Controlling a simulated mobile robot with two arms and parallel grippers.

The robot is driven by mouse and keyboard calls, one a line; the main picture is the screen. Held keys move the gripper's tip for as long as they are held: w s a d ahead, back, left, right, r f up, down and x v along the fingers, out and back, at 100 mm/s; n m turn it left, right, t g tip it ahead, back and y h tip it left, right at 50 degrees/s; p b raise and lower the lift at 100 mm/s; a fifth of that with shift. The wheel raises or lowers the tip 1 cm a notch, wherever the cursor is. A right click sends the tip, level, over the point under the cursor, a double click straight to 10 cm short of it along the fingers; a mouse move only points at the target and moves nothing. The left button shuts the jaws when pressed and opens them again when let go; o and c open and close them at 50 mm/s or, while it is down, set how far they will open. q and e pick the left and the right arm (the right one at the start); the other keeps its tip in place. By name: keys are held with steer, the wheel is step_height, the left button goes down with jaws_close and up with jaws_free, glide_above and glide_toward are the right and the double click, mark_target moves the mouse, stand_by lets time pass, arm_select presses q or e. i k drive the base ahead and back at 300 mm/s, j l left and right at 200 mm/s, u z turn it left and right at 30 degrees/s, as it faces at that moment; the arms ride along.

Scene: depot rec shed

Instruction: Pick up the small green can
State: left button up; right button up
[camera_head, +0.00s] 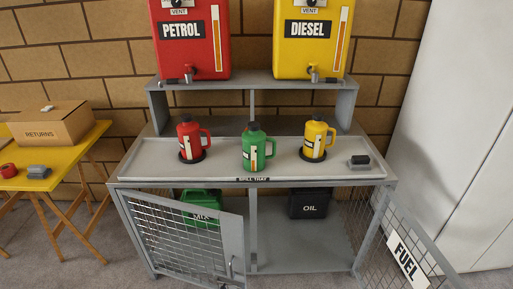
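A small green can (247,157) with a dark cap, a white label strip and a handle on its right stands upright on the grey spill tray (220,172). It is near the tray's front edge, at about the middle. A similar red can (185,143) stands to its left and a yellow one (314,139) to its right, each on a black disc. I see no disc under the green can. Neither of my grippers is in view.
A red PETROL tank (181,52) and yellow DIESEL tank (306,55) stand on the shelf above. A dark block (360,162) lies at the tray's right. A yellow table (75,156) stands left.

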mark_target(254, 143)
steer(key=i+l+u, duration=0.15)
steer(key=i, duration=0.25)
steer(key=i+l+u, duration=0.15)
steer(key=i+l, duration=0.2)
